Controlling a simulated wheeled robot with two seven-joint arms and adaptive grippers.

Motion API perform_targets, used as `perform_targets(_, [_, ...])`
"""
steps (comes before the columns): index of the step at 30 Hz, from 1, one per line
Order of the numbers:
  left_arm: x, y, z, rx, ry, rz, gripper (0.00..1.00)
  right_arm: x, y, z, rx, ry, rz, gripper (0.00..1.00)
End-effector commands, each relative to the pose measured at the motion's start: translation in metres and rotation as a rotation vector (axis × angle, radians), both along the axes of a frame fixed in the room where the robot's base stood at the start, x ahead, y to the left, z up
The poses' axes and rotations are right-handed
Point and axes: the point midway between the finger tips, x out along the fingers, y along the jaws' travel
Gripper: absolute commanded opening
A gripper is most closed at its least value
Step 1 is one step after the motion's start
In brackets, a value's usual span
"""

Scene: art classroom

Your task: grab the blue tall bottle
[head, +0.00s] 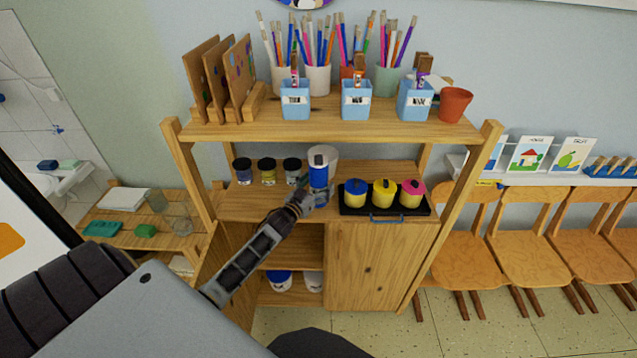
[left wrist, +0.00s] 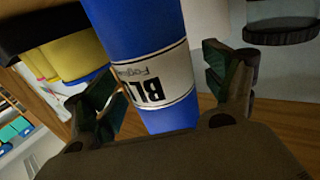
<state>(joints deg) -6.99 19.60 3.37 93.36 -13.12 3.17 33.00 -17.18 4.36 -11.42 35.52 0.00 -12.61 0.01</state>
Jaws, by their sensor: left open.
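My left gripper (head: 303,200) is at the bottle's lower front in the head view. In the left wrist view the left gripper (left wrist: 160,95) is open, with one finger on each side of the bottle; I cannot tell whether they touch it. My right gripper is not in view.
A black tray (head: 385,210) with blue, yellow and pink-lidded jars stands right of the bottle. Small dark-lidded jars (head: 267,170) stand to its left. The upper shelf (head: 330,123) hangs above. A cabinet door (head: 368,265) is below; chairs (head: 468,262) stand at right.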

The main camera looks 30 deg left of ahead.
Motion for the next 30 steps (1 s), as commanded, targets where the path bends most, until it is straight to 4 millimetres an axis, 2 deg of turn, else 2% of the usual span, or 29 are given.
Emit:
perform_targets(6, [0.0068, -0.0003, 0.0000, 0.001, 0.000, -0.001, 0.84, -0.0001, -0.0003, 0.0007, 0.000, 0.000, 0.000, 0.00])
perform_targets(20, [0.0068, -0.0003, 0.0002, 0.001, 0.000, -0.001, 0.83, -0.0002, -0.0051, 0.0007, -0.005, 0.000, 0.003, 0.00])
perform_targets(30, [0.0068, -0.0003, 0.0002, 0.001, 0.000, -0.001, 0.39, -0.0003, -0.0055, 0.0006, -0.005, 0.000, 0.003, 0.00])
